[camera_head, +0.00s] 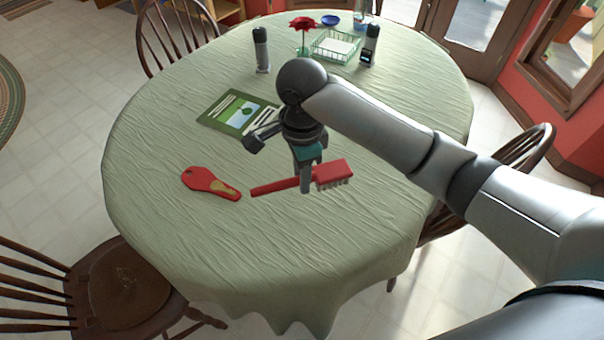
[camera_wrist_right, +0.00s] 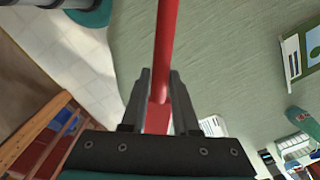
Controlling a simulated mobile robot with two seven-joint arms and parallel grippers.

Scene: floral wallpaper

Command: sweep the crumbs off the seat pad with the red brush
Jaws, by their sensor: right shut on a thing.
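My right gripper (camera_head: 305,184) is shut on the red brush (camera_head: 334,172) over the near part of the table. In the right wrist view the red brush handle (camera_wrist_right: 166,45) runs up between the fingers (camera_wrist_right: 158,88). A brown seat pad (camera_head: 128,297) lies on the chair at the lower left, well away from the brush. My left gripper is not in view.
The round table has a pale green cloth (camera_head: 170,145). A wire basket (camera_head: 336,46), red flower (camera_head: 303,24) and dark-topped bottles (camera_head: 261,48) stand farther back. Chairs surround the table.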

